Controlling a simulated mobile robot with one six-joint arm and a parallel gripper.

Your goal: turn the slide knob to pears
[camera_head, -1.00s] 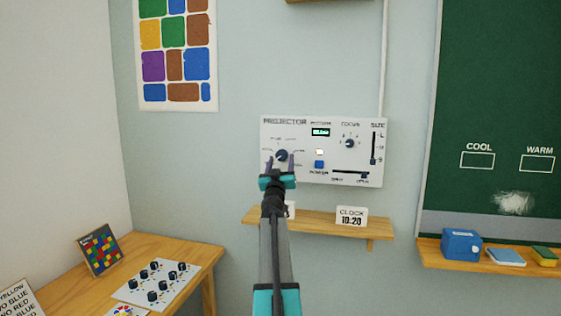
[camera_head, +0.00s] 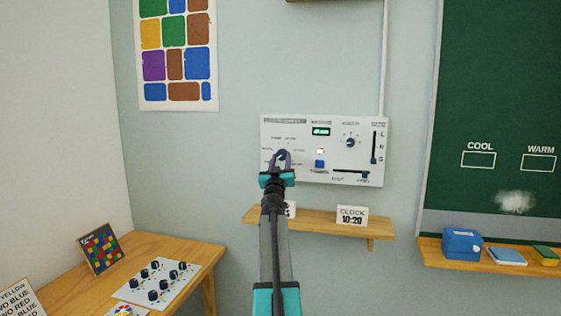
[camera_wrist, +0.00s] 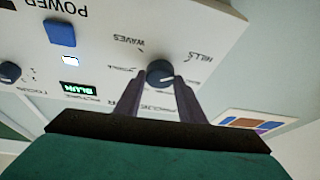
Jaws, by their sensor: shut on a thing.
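The slide knob (camera_head: 282,155) is a dark round knob on the left of the white projector panel (camera_head: 336,122) on the wall. My gripper (camera_head: 282,160) is at the panel with its fingers closed on this knob. In the wrist view the knob (camera_wrist: 160,73) sits at the tips of my gripper's two dark fingers (camera_wrist: 163,82). Labels around it there include WAVES and HILLS, upside down; other labels are hidden by the fingers or too small to read. A small lit screen (camera_head: 321,131) on the panel has text too small to read here.
On the panel are a blue power button (camera_head: 320,164), a focus knob (camera_head: 350,142), a vertical size slider (camera_head: 374,158) and a horizontal slider (camera_head: 364,174). A wooden shelf (camera_head: 325,224) with a clock card (camera_head: 352,214) is just below.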

